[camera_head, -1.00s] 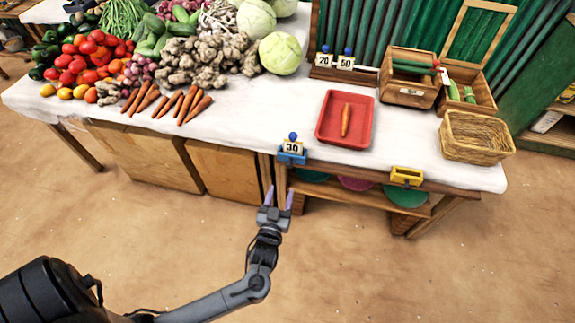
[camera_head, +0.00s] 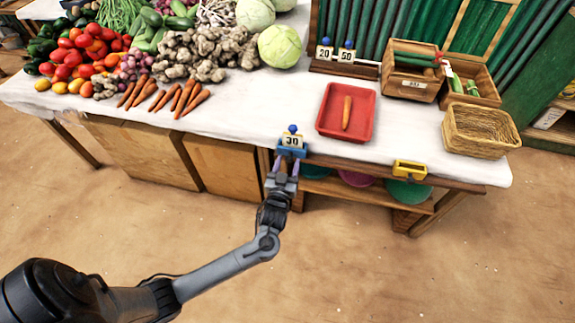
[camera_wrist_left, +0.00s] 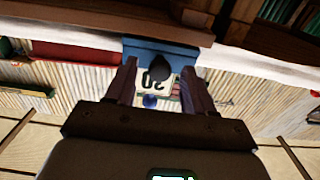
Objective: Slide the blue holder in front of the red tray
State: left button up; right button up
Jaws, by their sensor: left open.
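The blue holder (camera_head: 291,152) sits at the table's front edge, left of the red tray (camera_head: 325,128). It bears a card marked 30 and a blue knob. My left gripper (camera_head: 285,164) is open just in front of the holder, fingers pointing at it. In the left wrist view the blue holder (camera_wrist_left: 165,48) shows beyond the fingertips, with its card between the two fingers (camera_wrist_left: 160,72). I cannot tell whether the fingers touch it. The red tray holds one carrot (camera_head: 347,113) and also shows in the wrist view (camera_wrist_left: 65,52). My right gripper is not in view.
A yellow holder (camera_head: 410,170) sits on the front edge to the right. The edge between the blue and yellow holders looks clear. Vegetables lie at the left; a wicker basket (camera_head: 480,132) and wooden boxes (camera_head: 412,85) stand at the right.

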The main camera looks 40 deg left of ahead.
pick_arm(q)
grip_shut()
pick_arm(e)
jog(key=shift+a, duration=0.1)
pick_arm(q)
jog(key=shift+d, duration=0.15)
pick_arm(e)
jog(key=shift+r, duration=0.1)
